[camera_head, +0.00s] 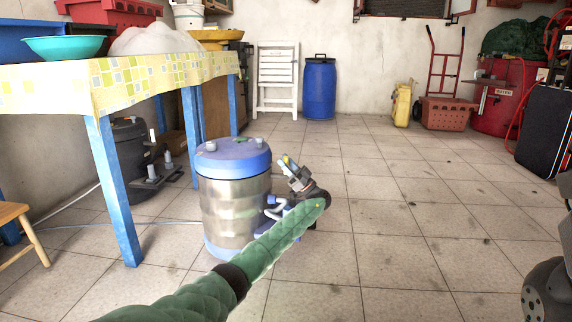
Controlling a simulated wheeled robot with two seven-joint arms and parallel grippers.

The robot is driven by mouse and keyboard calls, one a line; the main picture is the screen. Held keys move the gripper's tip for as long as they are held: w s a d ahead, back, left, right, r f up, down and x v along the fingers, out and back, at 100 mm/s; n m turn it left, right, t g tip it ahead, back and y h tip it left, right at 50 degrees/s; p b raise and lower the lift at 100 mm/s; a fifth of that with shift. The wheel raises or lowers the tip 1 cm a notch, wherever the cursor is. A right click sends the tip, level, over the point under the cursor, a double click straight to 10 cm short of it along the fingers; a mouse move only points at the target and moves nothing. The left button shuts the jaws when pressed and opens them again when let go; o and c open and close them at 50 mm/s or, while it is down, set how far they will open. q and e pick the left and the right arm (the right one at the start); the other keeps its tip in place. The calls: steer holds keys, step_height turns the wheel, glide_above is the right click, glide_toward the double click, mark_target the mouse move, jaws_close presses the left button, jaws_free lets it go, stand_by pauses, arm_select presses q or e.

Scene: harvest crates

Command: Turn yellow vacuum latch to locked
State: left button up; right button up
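The vacuum (233,205) stands upright on the tiled floor, with a metal drum, a blue lid and a blue base. My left gripper (290,170) is just right of the lid, at the end of my green-sleeved arm. A small yellow piece (286,159) shows at its fingertips; it may be the latch, but it is too small to tell its position or whether it is gripped. Purple-blue tubing (275,210) on the drum's right side is partly hidden behind my arm. My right gripper is out of view.
A table (150,85) with a yellow-patterned cloth and blue legs stands left of the vacuum. A wooden stool (14,212) is at the left edge. A blue barrel (319,88) and white folding chair (276,80) stand at the back wall. Floor right of the vacuum is clear.

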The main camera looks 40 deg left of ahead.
arm_select(q)
steer(key=shift+w+d+f+p, duration=0.15)
steer(key=shift+d+f+p, duration=0.1)
steer(key=shift+d+p, duration=0.15)
steer(key=p+v, duration=0.2)
steer(key=v, duration=0.4)
steer(key=shift+d+f+p, duration=0.15)
steer(key=shift+f+p, duration=0.25)
steer(key=shift+f, duration=0.05)
steer(key=shift+w+d, duration=0.1)
